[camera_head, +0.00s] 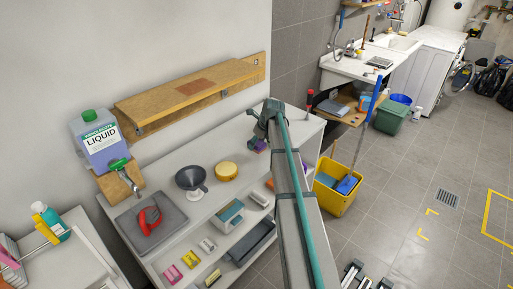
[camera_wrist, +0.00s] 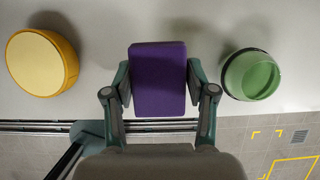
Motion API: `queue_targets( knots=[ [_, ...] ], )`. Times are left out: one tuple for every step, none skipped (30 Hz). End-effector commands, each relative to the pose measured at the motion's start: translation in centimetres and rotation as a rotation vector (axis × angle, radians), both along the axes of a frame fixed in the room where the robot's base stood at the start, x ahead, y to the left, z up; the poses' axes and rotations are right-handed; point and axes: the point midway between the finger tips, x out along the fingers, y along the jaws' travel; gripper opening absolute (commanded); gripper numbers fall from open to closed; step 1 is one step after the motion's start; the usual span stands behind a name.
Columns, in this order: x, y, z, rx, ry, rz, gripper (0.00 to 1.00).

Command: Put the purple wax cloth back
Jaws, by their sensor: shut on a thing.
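The purple wax cloth (camera_wrist: 158,85) is a folded, block-like piece between my gripper's fingers in the wrist view. My gripper (camera_wrist: 158,75) is shut on it, one finger touching each side. In the head view my gripper (camera_head: 264,125) is over the far end of the white workbench, and a small bit of the purple cloth (camera_head: 261,146) shows beneath it. My arm hides part of the bench there. Whether the cloth touches the bench top, I cannot tell.
A round yellow tin (camera_wrist: 42,62) is left of the cloth and a green round container (camera_wrist: 252,75) is right of it. A wooden wall shelf (camera_head: 180,97) with a reddish-brown patch (camera_head: 194,87) hangs above the bench.

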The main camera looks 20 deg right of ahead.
Motion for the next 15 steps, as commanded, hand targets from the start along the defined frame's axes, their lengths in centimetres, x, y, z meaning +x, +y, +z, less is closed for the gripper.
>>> queue_targets(
  knots=[
    [0.2,0.0,-0.1,0.001,0.000,0.000,0.28],
    [0.3,-0.1,-0.3,0.001,0.000,0.000,0.28],
    [0.6,-0.2,-0.5,0.000,0.001,0.000,0.28],
    [0.8,-0.2,-0.8,0.000,0.001,0.000,0.28],
    [1.0,-0.3,-1.1,0.000,0.001,0.000,0.28],
    [0.7,-0.2,-1.5,0.000,0.001,0.000,0.28],
    [0.7,-0.2,-1.8,0.001,0.003,0.001,0.28],
    [0.7,-0.2,-2.1,0.001,0.003,0.001,0.28],
    [0.7,-0.2,-2.6,0.000,0.001,0.000,0.28],
    [0.7,-0.2,-3.0,0.000,0.001,0.000,0.28],
    [0.7,-0.2,-3.3,0.000,0.001,0.000,0.28],
    [0.7,-0.2,-3.6,0.000,0.001,0.000,0.28],
    [0.7,-0.2,-3.7,0.000,0.000,0.000,0.28],
    [0.7,-0.2,-3.8,0.000,0.000,0.000,0.28],
    [0.7,-0.2,-3.9,0.000,0.000,0.000,0.28]
  ],
)
